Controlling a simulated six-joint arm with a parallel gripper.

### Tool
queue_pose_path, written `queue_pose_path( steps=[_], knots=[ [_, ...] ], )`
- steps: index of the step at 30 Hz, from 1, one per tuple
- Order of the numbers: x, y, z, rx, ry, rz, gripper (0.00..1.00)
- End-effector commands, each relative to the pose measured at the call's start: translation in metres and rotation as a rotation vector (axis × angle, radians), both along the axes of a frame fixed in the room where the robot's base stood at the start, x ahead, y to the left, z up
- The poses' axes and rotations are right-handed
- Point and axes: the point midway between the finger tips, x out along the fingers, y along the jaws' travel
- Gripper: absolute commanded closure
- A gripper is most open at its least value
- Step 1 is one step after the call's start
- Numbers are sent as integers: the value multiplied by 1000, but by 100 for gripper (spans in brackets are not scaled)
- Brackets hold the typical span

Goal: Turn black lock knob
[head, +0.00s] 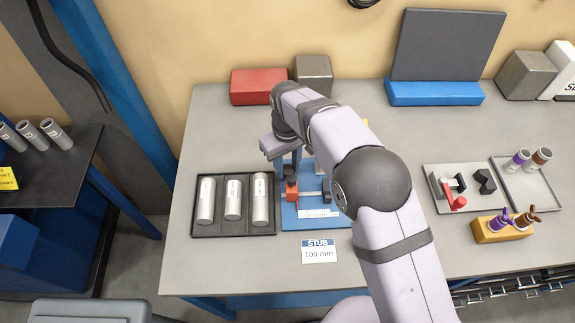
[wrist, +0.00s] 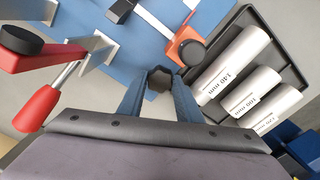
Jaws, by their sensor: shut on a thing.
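The black lobed lock knob (wrist: 159,79) sits between the two blue fingertips of my gripper (wrist: 160,88) in the wrist view. The jaws are shut on it from both sides. In the head view my gripper (head: 291,166) is over the back left part of the blue fixture plate (head: 312,222), and I cannot make out the knob there. An orange block (wrist: 181,43) with a round black piece is beside the gripper in the wrist view. It also shows in the head view (head: 291,190), just below the gripper. My arm hides the right part of the fixture.
A black tray (head: 235,233) of silver tubes stands close left of the fixture. A "STUB 100 mm" card (head: 319,251) lies in front. A red-handled clamp (wrist: 38,98) is near the gripper in the wrist view. Trays with tools are at the right; the table's front left is clear.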

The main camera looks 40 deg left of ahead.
Motion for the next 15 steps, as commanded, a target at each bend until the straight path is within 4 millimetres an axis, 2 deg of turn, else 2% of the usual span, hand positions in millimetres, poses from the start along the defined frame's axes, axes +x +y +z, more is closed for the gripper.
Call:
queue_pose_path(
  steps=[15],
  knots=[
    [1, 2, 3, 7, -3, -487, 91]
  ],
)
